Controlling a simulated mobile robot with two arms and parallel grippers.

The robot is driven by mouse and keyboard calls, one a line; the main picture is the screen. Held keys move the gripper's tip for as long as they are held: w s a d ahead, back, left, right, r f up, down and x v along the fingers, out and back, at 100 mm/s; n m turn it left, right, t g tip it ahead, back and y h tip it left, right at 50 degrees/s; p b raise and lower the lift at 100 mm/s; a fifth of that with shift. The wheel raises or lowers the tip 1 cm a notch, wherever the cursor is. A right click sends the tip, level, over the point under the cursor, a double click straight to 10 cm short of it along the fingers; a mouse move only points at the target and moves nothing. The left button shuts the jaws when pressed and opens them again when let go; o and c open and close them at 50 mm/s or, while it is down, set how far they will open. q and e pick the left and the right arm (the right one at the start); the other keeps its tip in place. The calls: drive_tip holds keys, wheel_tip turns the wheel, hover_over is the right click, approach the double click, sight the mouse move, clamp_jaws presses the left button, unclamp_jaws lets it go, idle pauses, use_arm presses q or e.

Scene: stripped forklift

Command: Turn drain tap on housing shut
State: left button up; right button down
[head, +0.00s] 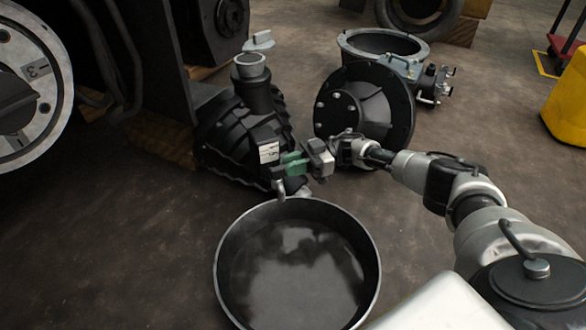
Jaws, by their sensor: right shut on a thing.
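The black ribbed housing (228,136) stands on the floor left of centre, with a white label on its side and an open filler neck on top. The drain tap (280,188) sits low on its near right side, its grey spout pointing down over the pan's far rim. My right gripper (303,163) comes in from the right and is shut on the tap's green handle (291,161). The fingers partly hide the handle, so its exact angle is hard to tell. I see no clear stream from the spout. My left gripper is not in view.
A round black drain pan (226,270) with dark liquid stands below the tap. A flanged black-and-grey casing (366,105) stands close behind my right arm. A dark machine frame and wheel fill the left. A yellow object (568,105) is far right. The floor at lower left is clear.

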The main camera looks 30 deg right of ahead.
drive_tip(key=shift+w+r+n+g, duration=0.1)
drive_tip(key=shift+n+g, duration=0.2)
drive_tip(key=shift+g, duration=0.2)
drive_tip(key=c, duration=1)
unclamp_jaws()
drive_tip(key=shift+a, duration=0.1)
drive_tip(key=shift+c, duration=0.2)
drive_tip(key=d, duration=0.7)
drive_tip(key=shift+s+d+p, duration=0.25)
drive_tip(key=shift+s+p, duration=0.05)
drive_tip(key=shift+s, duration=0.05)
